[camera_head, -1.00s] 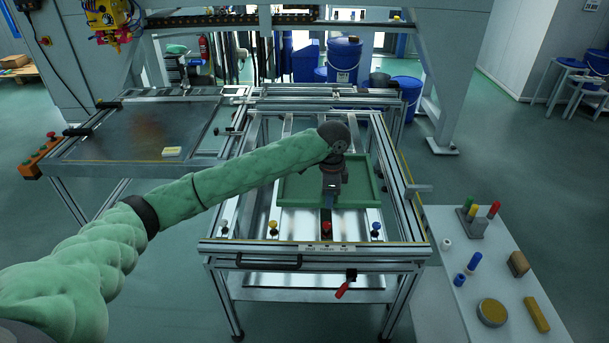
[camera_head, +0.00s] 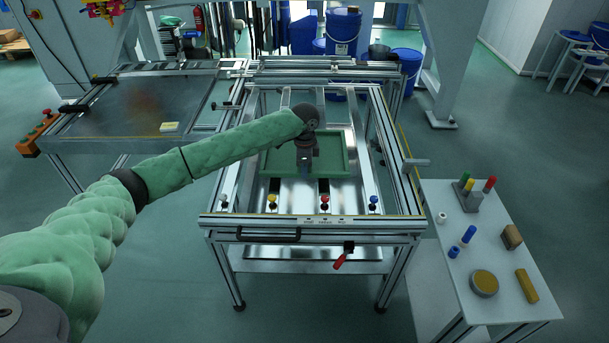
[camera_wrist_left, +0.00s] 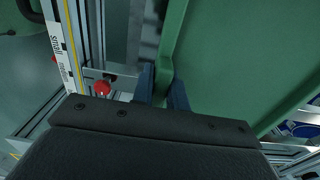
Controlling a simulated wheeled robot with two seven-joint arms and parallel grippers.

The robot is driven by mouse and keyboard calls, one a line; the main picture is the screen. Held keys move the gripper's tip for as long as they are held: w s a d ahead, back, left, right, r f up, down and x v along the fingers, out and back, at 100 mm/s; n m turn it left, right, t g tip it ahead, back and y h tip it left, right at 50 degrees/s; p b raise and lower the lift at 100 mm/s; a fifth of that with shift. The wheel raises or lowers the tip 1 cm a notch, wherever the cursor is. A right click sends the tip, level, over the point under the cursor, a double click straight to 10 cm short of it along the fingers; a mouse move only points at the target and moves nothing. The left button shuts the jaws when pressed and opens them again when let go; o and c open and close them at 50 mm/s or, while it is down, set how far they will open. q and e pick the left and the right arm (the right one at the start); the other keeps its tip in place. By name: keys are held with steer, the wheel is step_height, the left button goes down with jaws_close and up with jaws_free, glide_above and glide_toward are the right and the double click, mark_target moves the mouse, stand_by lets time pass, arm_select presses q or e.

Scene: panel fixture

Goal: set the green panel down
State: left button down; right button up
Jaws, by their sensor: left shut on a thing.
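The green panel (camera_head: 335,153), a shallow rectangular tray-like plate with a raised rim, is over the aluminium frame fixture (camera_head: 262,222). In the left wrist view the two fingers (camera_wrist_left: 162,90) sit on either side of the rim of the panel (camera_wrist_left: 235,55). The panel looks roughly level over the fixture's silver plates. I cannot tell whether it touches them. The wrist hides part of the panel. My right gripper is not in view.
Coloured knobs, including a red one (camera_head: 325,202), line the fixture's near side; the red knob (camera_wrist_left: 102,88) shows close in the wrist view. A side table (camera_head: 455,290) with small parts stands right. A metal-topped table (camera_head: 130,105) stands left.

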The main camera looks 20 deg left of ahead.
arm_select(q)
steer(key=shift+f, duration=1.6)
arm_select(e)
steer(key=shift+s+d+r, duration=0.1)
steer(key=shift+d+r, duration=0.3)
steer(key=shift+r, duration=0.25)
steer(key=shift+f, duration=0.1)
arm_select(q)
steer(key=shift+p, duration=0.3)
steer(key=c, duration=1.4)
jaws_free()
steer(key=shift+f, duration=0.1)
